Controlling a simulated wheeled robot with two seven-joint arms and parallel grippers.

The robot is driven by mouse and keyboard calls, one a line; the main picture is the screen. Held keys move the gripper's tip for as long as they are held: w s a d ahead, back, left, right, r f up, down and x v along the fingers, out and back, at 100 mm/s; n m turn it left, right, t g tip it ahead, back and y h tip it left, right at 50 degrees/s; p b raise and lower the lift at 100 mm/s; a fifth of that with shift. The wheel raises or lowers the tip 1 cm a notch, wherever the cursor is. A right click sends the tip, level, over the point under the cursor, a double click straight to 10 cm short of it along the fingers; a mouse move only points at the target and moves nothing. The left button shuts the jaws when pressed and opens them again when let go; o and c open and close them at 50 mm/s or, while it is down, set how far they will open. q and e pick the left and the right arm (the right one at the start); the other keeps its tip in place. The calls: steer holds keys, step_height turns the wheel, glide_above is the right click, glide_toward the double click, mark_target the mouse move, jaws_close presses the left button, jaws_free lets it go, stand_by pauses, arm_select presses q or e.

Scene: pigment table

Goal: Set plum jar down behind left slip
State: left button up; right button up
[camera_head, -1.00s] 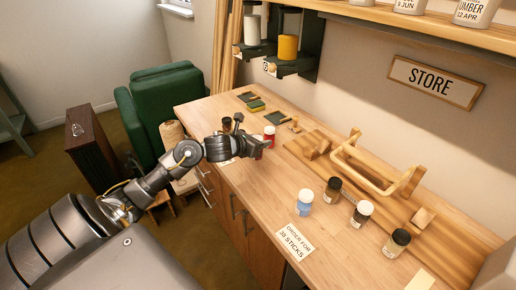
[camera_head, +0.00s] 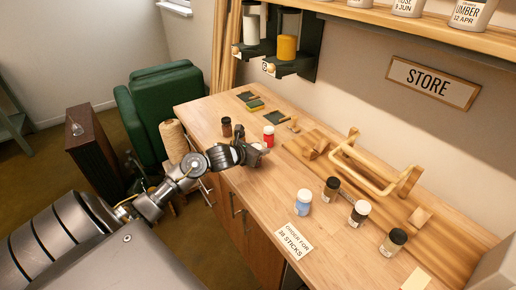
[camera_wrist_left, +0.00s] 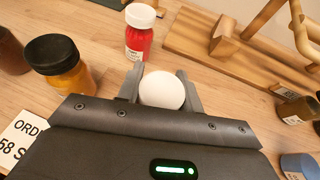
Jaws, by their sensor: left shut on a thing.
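My left gripper (camera_head: 261,149) is shut on a jar with a round white lid (camera_wrist_left: 162,91). I take this to be the plum jar; its body is hidden below the lid and behind the gripper. The left slip (camera_wrist_left: 20,140), a white card with part of an "ORD…" text, lies at the left of the left wrist view. In the head view the left slip is hidden behind my arm. A jar with a black lid and orange contents (camera_wrist_left: 62,66) stands just behind the slip. My right gripper is in neither view.
A red jar with a white lid (camera_head: 268,136) stands just beyond the held jar. A dark jar (camera_head: 226,127) stands to the left. The right slip (camera_head: 294,237) lies at the front edge, with several jars and a wooden rack (camera_head: 365,175) beyond. Counter between is clear.

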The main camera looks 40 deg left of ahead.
arm_select(q)
steer(key=o, duration=1)
steer(key=shift+o, duration=0.2)
steer(key=shift+r+p, duration=0.15)
steer(key=shift+p, duration=0.15)
steer(key=shift+s, duration=0.2)
steer(key=b+v, duration=0.2)
steer(key=v, duration=0.9)
steer(key=shift+s+r, duration=0.25)
steer(key=shift+s, duration=0.1)
